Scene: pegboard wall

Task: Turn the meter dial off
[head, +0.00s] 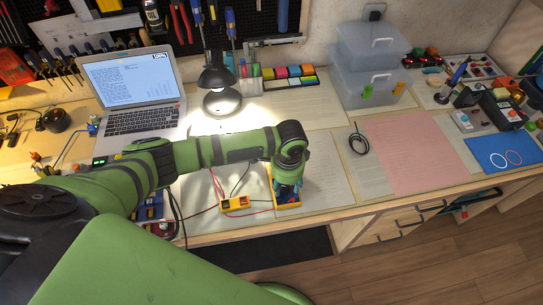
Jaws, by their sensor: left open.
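The meter (288,205) has a yellow casing and lies near the front edge of the bench, in the middle of the head view. My left gripper (288,186) points down directly over it, with its arm reaching in from the left. The gripper is open. The gripper and wrist cover most of the meter's face, so the dial is hidden and I cannot tell its setting. I cannot tell whether the fingers touch the dial. My right gripper is not in view.
A small yellow device (236,203) with red and black leads lies left of the meter. A laptop (130,90) and a lit lamp (219,80) stand behind my arm.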

